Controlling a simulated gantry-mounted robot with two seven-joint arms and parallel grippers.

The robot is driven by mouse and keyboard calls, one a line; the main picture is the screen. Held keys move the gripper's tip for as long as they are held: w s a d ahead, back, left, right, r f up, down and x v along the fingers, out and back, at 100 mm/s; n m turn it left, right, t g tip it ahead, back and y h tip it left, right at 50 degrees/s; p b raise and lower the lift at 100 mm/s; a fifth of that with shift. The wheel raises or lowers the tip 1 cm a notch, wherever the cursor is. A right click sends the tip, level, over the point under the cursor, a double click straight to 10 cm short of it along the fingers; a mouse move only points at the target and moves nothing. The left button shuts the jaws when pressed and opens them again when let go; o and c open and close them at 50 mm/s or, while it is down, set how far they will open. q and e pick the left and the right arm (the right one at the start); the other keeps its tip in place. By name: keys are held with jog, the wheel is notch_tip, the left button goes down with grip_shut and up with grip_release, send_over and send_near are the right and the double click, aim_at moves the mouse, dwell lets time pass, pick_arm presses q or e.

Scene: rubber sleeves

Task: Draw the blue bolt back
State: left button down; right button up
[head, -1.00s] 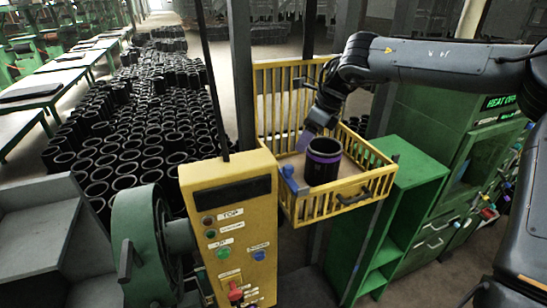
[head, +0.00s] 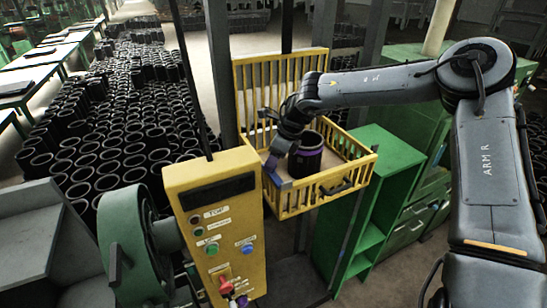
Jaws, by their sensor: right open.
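The blue bolt (head: 284,184) is at the near left corner of the yellow barred basket (head: 330,200). My right gripper (head: 271,162) is over the left side of the basket, just above and behind the bolt. Its purple fingertips point down and its jaws are open. They look close to the bolt, but I cannot tell whether they touch it. A black rubber sleeve (head: 305,160) with a purple band stands upright in the basket, right of the gripper. My left gripper is not in view.
A yellow control box (head: 215,220) with buttons stands left of the basket, beside a green wheel machine (head: 135,245). A green shelf unit (head: 375,160) stands to the right. Many black sleeves (head: 100,150) cover the floor at left.

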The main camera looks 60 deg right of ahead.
jog(key=shift+c, duration=0.3)
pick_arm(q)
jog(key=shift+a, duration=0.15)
pick_arm(e)
grip_shut()
